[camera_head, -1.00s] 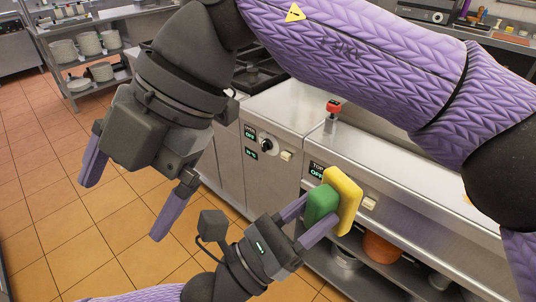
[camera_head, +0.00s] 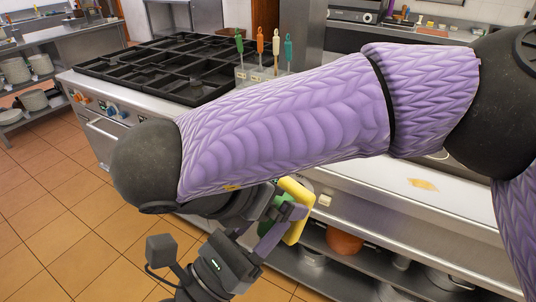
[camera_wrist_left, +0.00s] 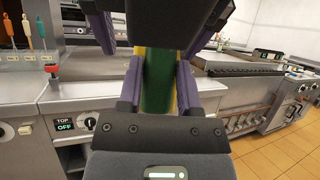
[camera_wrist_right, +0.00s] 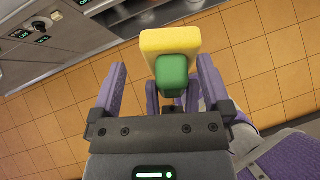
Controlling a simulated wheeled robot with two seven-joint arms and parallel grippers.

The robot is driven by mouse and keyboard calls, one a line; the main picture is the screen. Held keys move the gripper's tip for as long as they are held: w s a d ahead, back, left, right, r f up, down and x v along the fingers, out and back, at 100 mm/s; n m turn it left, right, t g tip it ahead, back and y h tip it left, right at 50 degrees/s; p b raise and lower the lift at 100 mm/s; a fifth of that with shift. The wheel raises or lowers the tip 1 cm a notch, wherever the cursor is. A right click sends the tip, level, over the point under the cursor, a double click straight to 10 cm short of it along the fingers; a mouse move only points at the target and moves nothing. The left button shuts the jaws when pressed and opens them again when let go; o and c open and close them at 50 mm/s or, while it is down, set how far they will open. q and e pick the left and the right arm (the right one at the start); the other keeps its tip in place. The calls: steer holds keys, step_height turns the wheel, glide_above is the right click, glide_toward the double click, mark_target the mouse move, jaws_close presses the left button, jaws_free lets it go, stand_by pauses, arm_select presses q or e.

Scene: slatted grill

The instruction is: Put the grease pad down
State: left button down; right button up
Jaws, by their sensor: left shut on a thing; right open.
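The grease pad is a yellow block (camera_head: 298,207) with a green grip (camera_wrist_right: 173,74). My left gripper (camera_head: 284,226) is shut on its green part and holds it in the air in front of the steel counter. My right gripper (camera_wrist_right: 162,66) is open, with its purple fingers on either side of the pad in the right wrist view; I cannot tell whether they touch it. In the head view my right arm mostly hides that gripper. In the left wrist view the green grip (camera_wrist_left: 157,82) stands between my left fingers, with the right gripper close beyond.
A brown grease stain (camera_head: 422,184) lies on the steel surface at the right. A stove with black grates (camera_head: 160,68) is at the back left. Several coloured-handled tools (camera_head: 262,45) stand behind my arm. An orange pot (camera_head: 344,240) sits on the shelf below.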

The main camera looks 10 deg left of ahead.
arm_select(q)
steer(key=shift+r, duration=0.15)
arm_select(e)
steer(key=shift+w+d+f, duration=0.1)
steer(key=shift+f, duration=0.05)
arm_select(q)
steer(key=shift+s, duration=0.1)
arm_select(e)
steer(key=c, duration=1.2)
arm_select(q)
steer(key=shift+c, duration=1)
jaws_free()
arm_select(e)
jaws_close()
